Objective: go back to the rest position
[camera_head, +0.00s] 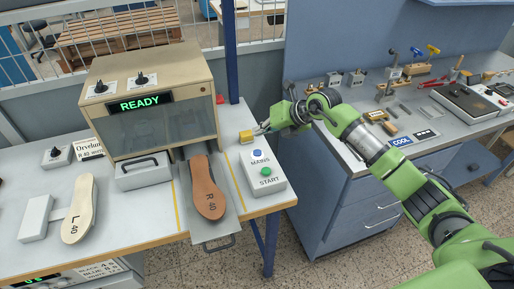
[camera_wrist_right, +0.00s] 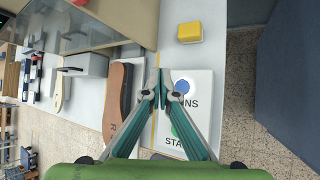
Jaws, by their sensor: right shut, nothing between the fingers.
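My right arm (camera_head: 362,143) reaches in from the right in the head view. Its gripper (camera_head: 262,128) is beside a small yellow block (camera_head: 246,136), above the table's right edge. In the wrist view my right gripper (camera_wrist_right: 160,82) is shut and empty, with its tips over the left part of the white button box (camera_wrist_right: 202,107). The yellow block (camera_wrist_right: 190,32) lies apart from the tips there. The button box (camera_head: 273,184) has a blue button (camera_head: 257,153) and a green START button (camera_head: 266,171). My left gripper is in neither view.
The stamping machine (camera_head: 95,72) reads READY. A brown insole (camera_head: 205,188) marked R 40 lies on its tray (camera_head: 218,232); a cream insole (camera_head: 78,208) marked L 40 is at left.

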